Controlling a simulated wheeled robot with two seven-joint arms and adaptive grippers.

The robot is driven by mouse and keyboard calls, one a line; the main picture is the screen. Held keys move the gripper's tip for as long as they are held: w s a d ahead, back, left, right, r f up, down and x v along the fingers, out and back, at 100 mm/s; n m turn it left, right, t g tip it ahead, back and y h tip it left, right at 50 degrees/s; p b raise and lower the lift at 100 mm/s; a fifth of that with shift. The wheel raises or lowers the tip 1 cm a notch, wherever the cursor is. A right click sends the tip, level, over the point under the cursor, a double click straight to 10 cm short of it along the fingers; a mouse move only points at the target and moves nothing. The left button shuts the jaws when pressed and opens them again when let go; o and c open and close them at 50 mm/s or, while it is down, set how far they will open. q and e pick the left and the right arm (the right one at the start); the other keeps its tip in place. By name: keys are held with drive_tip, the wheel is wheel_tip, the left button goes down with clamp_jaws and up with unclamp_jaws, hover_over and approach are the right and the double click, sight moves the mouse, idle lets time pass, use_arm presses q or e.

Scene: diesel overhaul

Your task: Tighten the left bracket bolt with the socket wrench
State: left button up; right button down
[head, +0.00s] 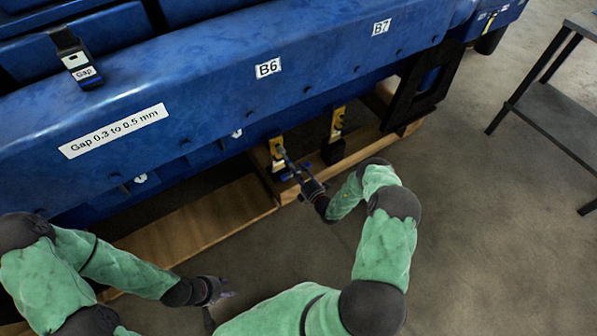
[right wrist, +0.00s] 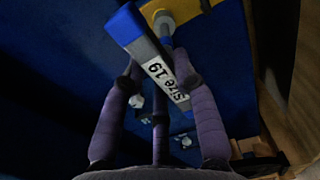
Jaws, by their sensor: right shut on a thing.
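The wrench's head end is at the left yellow bracket (head: 275,152), which shows partly in the right wrist view (right wrist: 180,9). A grey round piece (right wrist: 165,26) lies between wrench and bracket. The left bracket bolt itself is hidden, so I cannot tell whether the socket sits on it. My left gripper (head: 222,299) is open and empty, low over the floor.
A second yellow bracket (head: 338,122) stands to the right, with a black block below it. The blue engine (head: 215,75) overhangs both brackets. A wooden beam (head: 215,215) runs along its base. A grey metal table (head: 560,125) stands at the right. The floor between is clear.

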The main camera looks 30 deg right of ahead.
drive_tip(key=n, duration=0.6)
drive_tip(key=shift+a+r+n, duration=0.1)
drive_tip(key=shift+a+n, duration=0.05)
drive_tip(key=shift+n, duration=0.25)
drive_tip(key=n, duration=0.6)
drive_tip(key=shift+a+n, duration=0.1)
drive_tip(key=shift+n, duration=0.2)
drive_tip(key=n, duration=0.5)
drive_tip(key=shift+a+p, duration=0.1)
drive_tip(key=shift+p, duration=0.2)
drive_tip(key=n, duration=0.6)
drive_tip(key=shift+a, duration=0.1)
drive_tip(key=shift+w, duration=0.1)
